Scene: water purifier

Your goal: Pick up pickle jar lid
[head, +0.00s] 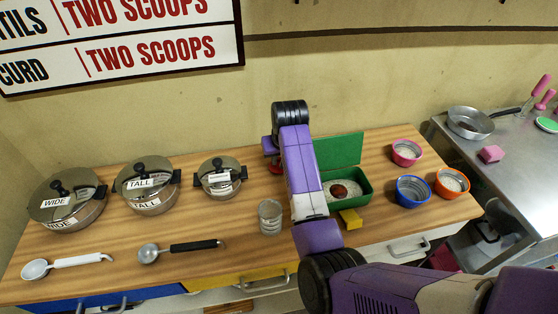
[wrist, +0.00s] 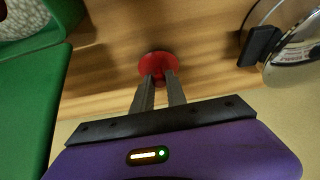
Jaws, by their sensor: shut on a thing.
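A round red lid (wrist: 158,64) shows in the wrist view at the tips of my gripper (wrist: 159,78). The two grey fingers are close together and shut on it. The lid is over or on the wooden counter near its back edge; I cannot tell whether it touches the wood. In the head view my purple arm hides most of my gripper, and only a small red patch (head: 273,168) shows left of the arm. A clear glass jar (head: 270,217) stands open on the counter, left of my arm; I cannot tell its contents.
A green box (head: 353,195) with pale grains and a brown item stands right of my arm, its green lid (head: 339,150) raised. A small pot (head: 221,178) stands to the left. A yellow block (head: 351,219) and several small bowls are at right. The front-middle counter (head: 235,263) is clear.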

